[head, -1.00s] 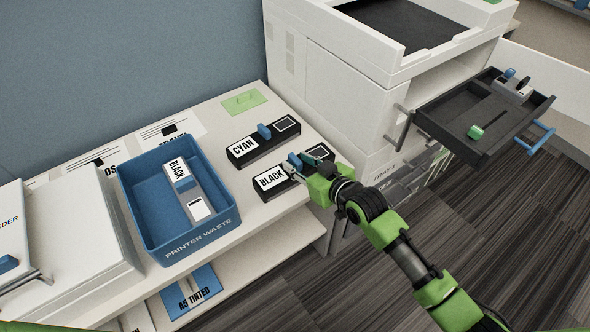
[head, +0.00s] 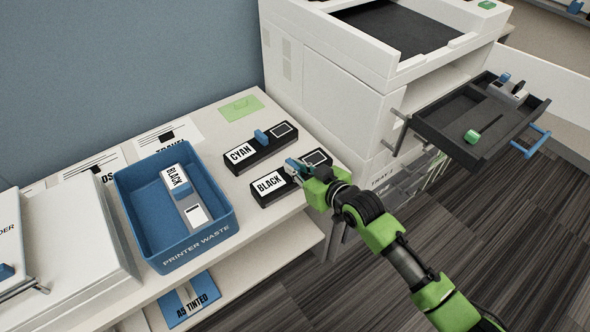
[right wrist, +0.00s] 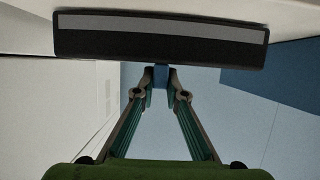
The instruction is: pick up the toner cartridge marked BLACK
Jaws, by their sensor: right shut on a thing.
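The dark toner cartridge with a white BLACK label (head: 268,185) sits at the front right of the white table. My right gripper (head: 293,169) comes in from the right and is shut on its blue grip. In the right wrist view the fingertips (right wrist: 161,80) close on the small blue grip of the dark cartridge (right wrist: 160,36). I see no clear gap under the cartridge. A second, grey cartridge marked BLACK (head: 191,201) lies in the blue PRINTER WASTE bin. My left gripper is out of view.
The CYAN cartridge (head: 261,147) lies just behind the BLACK one. The blue bin (head: 197,254) stands to the left. The white printer (head: 336,97) rises behind on the right, with an open dark drawer (head: 465,115) holding small items. A green card (head: 240,107) lies at the back.

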